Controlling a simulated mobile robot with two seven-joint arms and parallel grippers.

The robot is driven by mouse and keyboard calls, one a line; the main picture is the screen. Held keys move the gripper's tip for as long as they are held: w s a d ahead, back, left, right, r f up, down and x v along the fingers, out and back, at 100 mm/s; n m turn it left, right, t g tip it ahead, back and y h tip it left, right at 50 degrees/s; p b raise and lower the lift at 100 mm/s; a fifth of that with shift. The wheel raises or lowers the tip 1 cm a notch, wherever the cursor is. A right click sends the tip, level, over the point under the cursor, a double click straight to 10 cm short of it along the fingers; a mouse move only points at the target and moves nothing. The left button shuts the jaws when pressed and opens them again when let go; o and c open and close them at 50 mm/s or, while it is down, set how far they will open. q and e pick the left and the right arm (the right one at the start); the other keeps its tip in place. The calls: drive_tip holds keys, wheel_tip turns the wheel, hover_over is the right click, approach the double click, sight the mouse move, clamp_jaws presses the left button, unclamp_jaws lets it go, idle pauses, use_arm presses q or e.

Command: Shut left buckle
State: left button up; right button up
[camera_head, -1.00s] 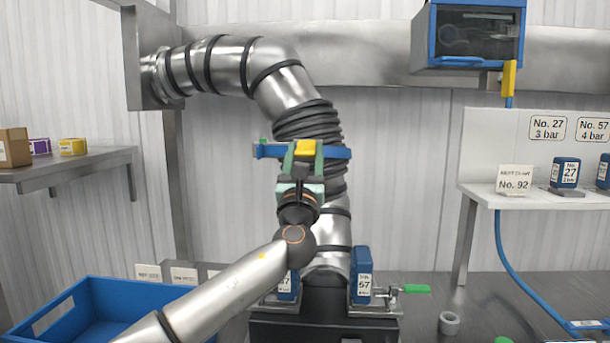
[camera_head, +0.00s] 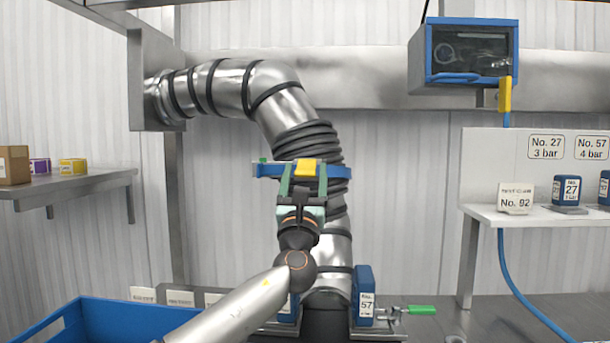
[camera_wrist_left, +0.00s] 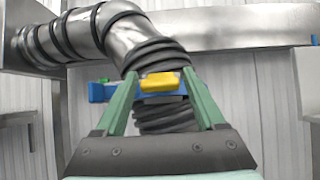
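A blue band (camera_head: 339,171) goes across the black ribbed section of the large steel pipe. A yellow buckle piece (camera_head: 306,168) sits at the front of the band, and a small green part (camera_wrist_left: 104,81) shows at its left end in the left wrist view. My left gripper (camera_head: 304,172) is in front of the band with its green fingers apart. The yellow buckle piece (camera_wrist_left: 160,82) appears between the fingertips in the left wrist view, with a gap at the left finger. Whether the right finger touches it is unclear. My right gripper is out of view.
Blue blocks, one marked 57 (camera_head: 363,295), stand at the pipe's foot beside a clamp with a green handle (camera_head: 421,310). A blue crate (camera_head: 130,316) is at lower left. A shelf (camera_head: 80,184) with boxes is at left, a white stand (camera_head: 484,214) at right.

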use_arm(q)
drive_tip(key=shift+o, duration=0.8)
drive_tip(key=shift+s, duration=0.1)
drive_tip(key=v, duration=1.2)
drive_tip(key=shift+f, duration=0.2)
drive_tip(key=shift+s, duration=0.1)
